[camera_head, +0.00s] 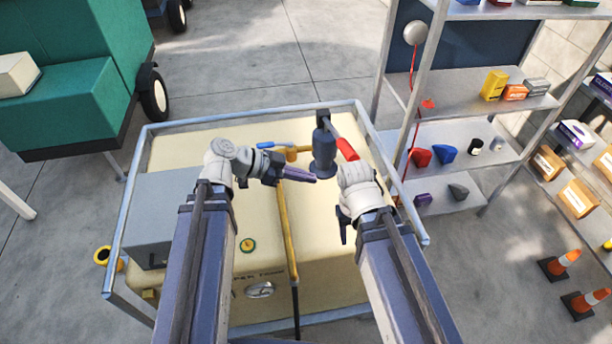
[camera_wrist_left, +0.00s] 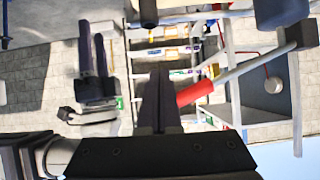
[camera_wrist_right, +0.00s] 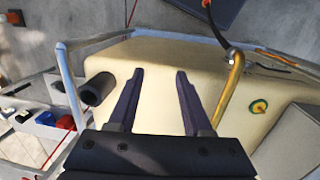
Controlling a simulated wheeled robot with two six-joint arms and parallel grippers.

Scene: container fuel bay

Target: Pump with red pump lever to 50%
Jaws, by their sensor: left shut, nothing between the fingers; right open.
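The red pump lever (camera_head: 346,149) has a red grip on a grey rod, beside the upright dark blue-grey pump cylinder (camera_head: 323,160) on the cream tank. In the left wrist view its red grip (camera_wrist_left: 195,92) appears just right of my left fingers. My left gripper (camera_head: 312,178) is shut and empty, its tips by the lower pump cylinder; I cannot tell whether they touch. My right gripper (camera_head: 343,228) is low at the tank's right side, turned downward. In the right wrist view its fingers (camera_wrist_right: 158,75) are apart with nothing between them. No fill percentage is readable.
The cream tank (camera_head: 190,150) sits inside a grey rail frame (camera_head: 250,115). A yellow pipe (camera_head: 286,220), a blue-handled valve (camera_head: 270,145) and a small gauge (camera_head: 247,245) are on it. A grey box (camera_head: 160,215) is left. Shelves (camera_head: 450,130) stand right, traffic cones (camera_head: 560,262) lower right.

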